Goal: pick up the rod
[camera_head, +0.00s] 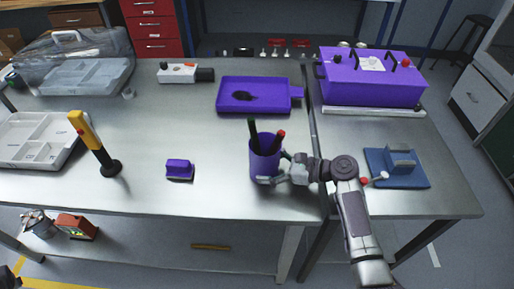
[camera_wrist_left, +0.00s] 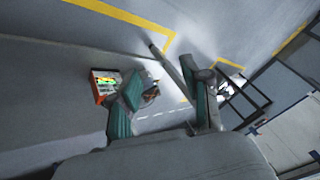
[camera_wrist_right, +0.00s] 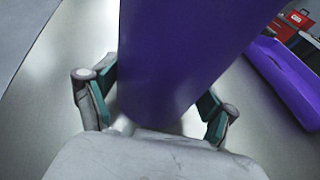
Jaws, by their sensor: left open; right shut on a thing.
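A purple cup (camera_head: 264,160) stands upright near the front edge of the table, with a dark rod (camera_head: 253,132) and a red-tipped dark rod (camera_head: 279,139) sticking out of its top. My right gripper (camera_head: 276,169) is shut on the cup from the right, low on its side. In the right wrist view, the cup (camera_wrist_right: 180,60) fills the space between the two fingers. A yellow bar (camera_head: 210,246) lies low, below the table front. I cannot tell which of these is the rod. My left gripper (camera_wrist_left: 168,95) is open and empty, away from the table.
A small purple block (camera_head: 179,168) and a yellow-and-black upright tool (camera_head: 93,143) stand left of the cup. A purple tray (camera_head: 252,106) lies behind it. A purple box (camera_head: 372,79) and a blue fixture (camera_head: 397,168) are on the right table. The table between block and cup is clear.

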